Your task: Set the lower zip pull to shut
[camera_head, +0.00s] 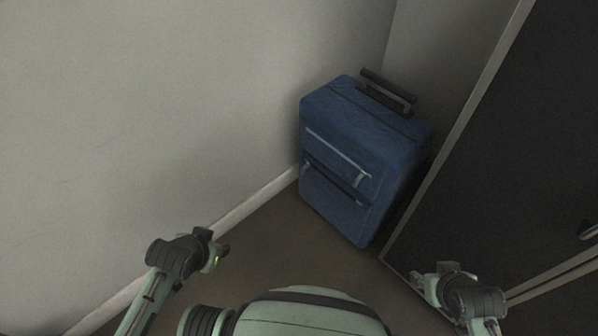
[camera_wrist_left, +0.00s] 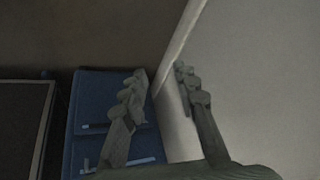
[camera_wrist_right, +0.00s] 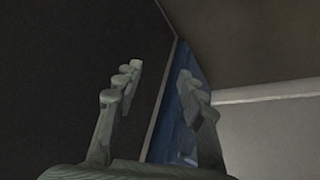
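A blue suitcase (camera_head: 340,125) stands upright in the corner, its front panel facing the room. An upper zip (camera_head: 335,151) runs across it as a pale line, with a light pull (camera_head: 361,180) near its right end. My right gripper (camera_head: 417,280) is at the lower right, also apart, with fingers (camera_wrist_right: 160,71) open and empty.
A dark cabinet-like panel (camera_head: 500,150) stands close on the suitcase's right. A pale wall (camera_head: 150,110) with a white skirting board (camera_head: 250,203) runs along the left. The brown floor (camera_head: 290,245) before the suitcase is clear. A black handle (camera_head: 388,90) tops the suitcase.

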